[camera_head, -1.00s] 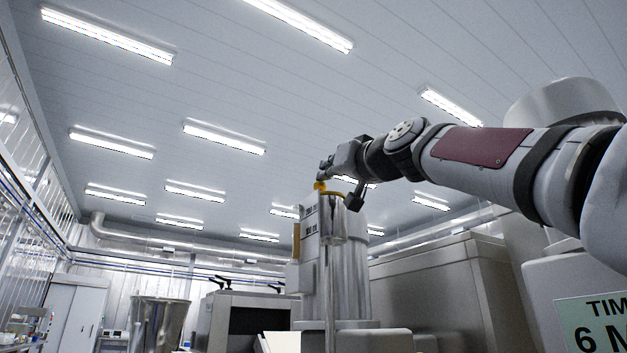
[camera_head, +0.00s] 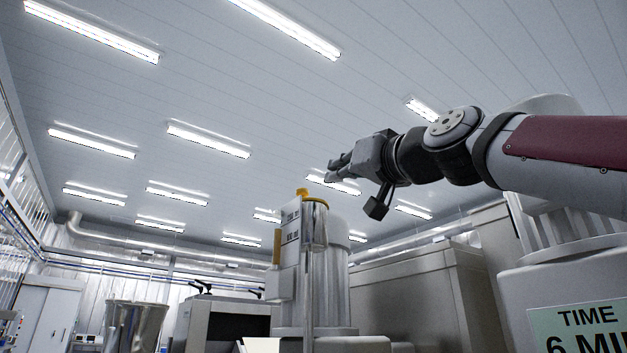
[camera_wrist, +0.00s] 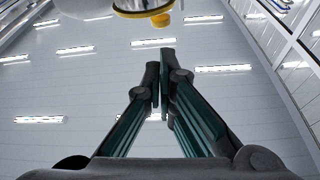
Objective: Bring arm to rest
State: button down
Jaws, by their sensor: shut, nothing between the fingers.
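My gripper (camera_head: 340,168) is at the end of my raised arm, in the upper right half of the head view. It points left and holds nothing. In the wrist view my gripper (camera_wrist: 160,85) shows its two fingers with the tips close together, and the ceiling behind them. A gap shows between the gripper and the column's top.
A sign reading TIME (camera_head: 590,325) is at the lower right. A large steel cabinet (camera_head: 405,290) stands behind the column. A steel vessel (camera_head: 135,325) is at the lower left. The space left of the gripper is clear up to the ceiling.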

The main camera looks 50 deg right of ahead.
jog(key=shift+v, duration=1.1)
jog(key=shift+f, duration=0.1)
jog(key=w+a+f+n+g+y, duration=0.1)
jog(key=w+a+f+g+y, duration=0.3)
jog(key=f, duration=0.7)
jog(key=w+a+f+n+g, duration=0.1)
jog(key=a+f+g, duration=0.1)
jog(key=a+f, duration=0.65)
jog(key=w+a+f+n+g+y, duration=0.2)
jog(key=w+f+g+y, duration=0.1)
jog(key=f, duration=1.1)
jog(key=s+a+f+g, duration=0.2)
jog(key=s+f+g, duration=0.3)
jog(key=f, duration=0.4)
jog(key=s+a+f+g+h, duration=0.1)
jog(key=s+a+f+g, duration=0.1)
jog(key=s+f, duration=0.65)
jog(key=s+a+f+g, duration=0.2)
jog(key=s+f+g, duration=0.2)
jog(key=f, duration=0.7)
notch_tip(320, 180, up, 21)
jog(key=t+p, duration=0.3)
jog(key=p, duration=1.6)
jog(key=shift+a, duration=0.2)
